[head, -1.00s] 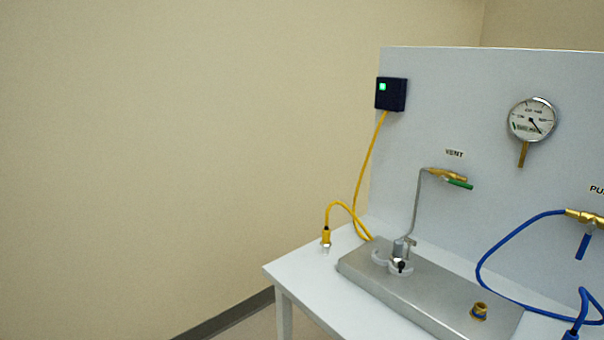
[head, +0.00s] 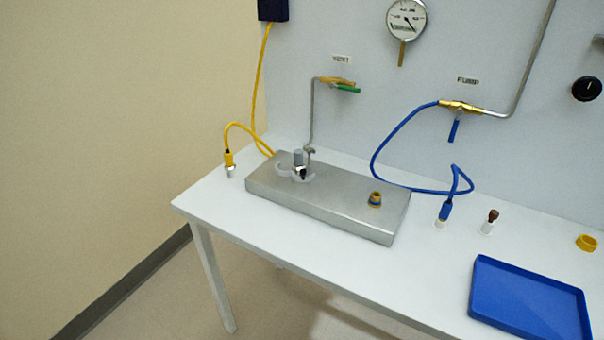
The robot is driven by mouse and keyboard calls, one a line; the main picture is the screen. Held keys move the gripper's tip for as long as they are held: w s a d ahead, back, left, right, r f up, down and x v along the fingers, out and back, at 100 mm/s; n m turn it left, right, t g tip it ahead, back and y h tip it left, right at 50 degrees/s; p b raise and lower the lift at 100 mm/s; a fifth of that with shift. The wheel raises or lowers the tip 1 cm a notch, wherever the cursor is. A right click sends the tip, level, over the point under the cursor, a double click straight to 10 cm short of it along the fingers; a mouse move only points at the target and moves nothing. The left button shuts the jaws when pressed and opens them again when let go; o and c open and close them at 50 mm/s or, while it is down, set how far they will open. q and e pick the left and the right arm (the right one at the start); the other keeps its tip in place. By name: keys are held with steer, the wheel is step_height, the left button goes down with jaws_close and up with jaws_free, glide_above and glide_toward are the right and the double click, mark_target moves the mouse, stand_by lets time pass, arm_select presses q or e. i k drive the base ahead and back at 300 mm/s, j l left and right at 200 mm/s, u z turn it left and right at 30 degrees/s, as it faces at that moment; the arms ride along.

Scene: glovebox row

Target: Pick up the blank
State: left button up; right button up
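I cannot tell for sure which piece is the blank. A small white piece with a brown knob on top (head: 490,222) stands on the white table, right of the blue hose end (head: 445,211). A brass-coloured port with a blue band (head: 375,199) sits on the right part of the grey metal block (head: 330,196). On the block's left part is a grey fitting with a pale clamp ring and a black knob (head: 299,168). Neither of my grippers is in view.
A blue tray (head: 530,299) lies at the table's front right, and a yellow ring (head: 586,242) lies behind it. A yellow cable plug (head: 229,166) stands at the left. The white table (head: 300,250) is clear in front of the block. A panel with valves rises behind.

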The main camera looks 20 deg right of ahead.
mark_target(298, 164)
steer(key=i+j+z, duration=0.35)
steer(key=j, duration=0.25)
steer(key=i+j+z, duration=0.15)
steer(key=i+j, duration=0.2)
steer(key=i+j+z, duration=0.15)
steer(key=j, duration=0.25)
steer(key=i+j+z, duration=0.15)
steer(key=j, duration=0.25)
